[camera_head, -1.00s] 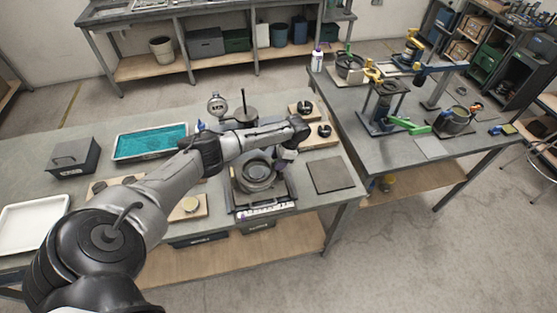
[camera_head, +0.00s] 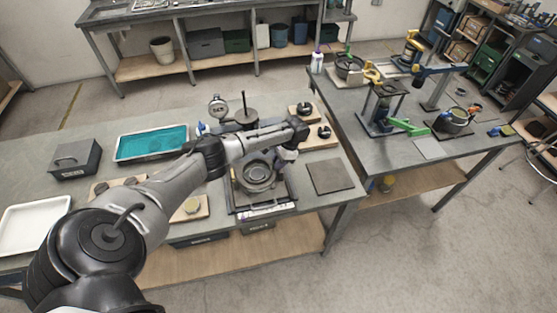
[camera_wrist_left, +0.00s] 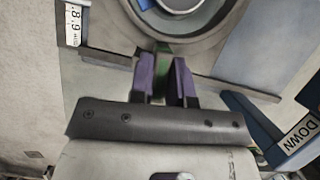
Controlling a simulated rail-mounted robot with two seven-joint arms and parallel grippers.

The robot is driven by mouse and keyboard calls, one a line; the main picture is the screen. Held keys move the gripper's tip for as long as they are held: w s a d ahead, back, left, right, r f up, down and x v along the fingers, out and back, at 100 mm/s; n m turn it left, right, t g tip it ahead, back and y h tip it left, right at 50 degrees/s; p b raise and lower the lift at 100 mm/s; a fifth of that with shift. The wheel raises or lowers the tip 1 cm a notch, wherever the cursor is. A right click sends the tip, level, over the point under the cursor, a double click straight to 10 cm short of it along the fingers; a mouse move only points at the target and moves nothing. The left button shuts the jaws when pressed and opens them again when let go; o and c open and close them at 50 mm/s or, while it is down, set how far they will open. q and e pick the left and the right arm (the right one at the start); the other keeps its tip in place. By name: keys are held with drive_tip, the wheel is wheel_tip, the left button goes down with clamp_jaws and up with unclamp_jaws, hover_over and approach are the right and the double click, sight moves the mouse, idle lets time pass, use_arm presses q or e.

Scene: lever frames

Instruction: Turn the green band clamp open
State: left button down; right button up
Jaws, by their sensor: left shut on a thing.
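My left gripper (camera_wrist_left: 163,68) is shut, its two purple fingers around a narrow green piece (camera_wrist_left: 163,48) that looks like the lever of the green band clamp. Most of that piece is hidden by the fingers. In the head view my left gripper (camera_head: 280,162) is at the upper right side of a round grey pot (camera_head: 258,174), largely covered by the wrist. The pot stands on a dark framed base on the near bench. Its rim also shows at the top of the wrist view (camera_wrist_left: 190,8). My right gripper is not in view.
A teal-filled tray (camera_head: 152,143), a dark grey box (camera_head: 75,160) and a white tray (camera_head: 34,222) lie left on the bench. A dial gauge (camera_head: 217,103) stands behind the pot. A flat grey plate (camera_head: 331,177) lies right. Other lever fixtures stand on the right-hand table (camera_head: 350,95).

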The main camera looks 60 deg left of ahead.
use_arm(q)
drive_tip(key=n+p, duration=0.1)
drive_tip(key=n+h+p, duration=0.1)
drive_tip(key=shift+d+r+n, duration=0.1)
drive_tip(key=shift+r+n, duration=0.1)
drive_tip(key=shift+n, duration=0.2)
drive_tip(key=n+h+p, duration=0.1)
drive_tip(key=n, duration=0.1)
drive_tip(key=n+p, duration=0.1)
drive_tip(key=n, duration=0.1)
drive_tip(key=shift+t+h, duration=0.3)
drive_tip(key=shift+h, duration=0.1)
drive_tip(key=n+h+p, duration=0.1)
drive_tip(key=n, duration=0.2)
drive_tip(key=n+t+p, duration=0.1)
drive_tip(key=n+p, duration=0.1)
drive_tip(key=n, duration=0.1)
drive_tip(key=shift+d+n+h, duration=0.1)
drive_tip(key=shift+n+h, duration=0.2)
drive_tip(key=shift+h, duration=0.1)
drive_tip(key=shift+w+f+n+t+h+p, duration=0.1)
drive_tip(key=shift+n+t+h+p, duration=0.2)
drive_tip(key=shift+n+t+p, duration=0.7)
drive_tip(key=shift+n+b, duration=0.35)
drive_tip(key=shift+n, duration=0.15)
drive_tip(key=c, duration=1.1)
unclamp_jaws()
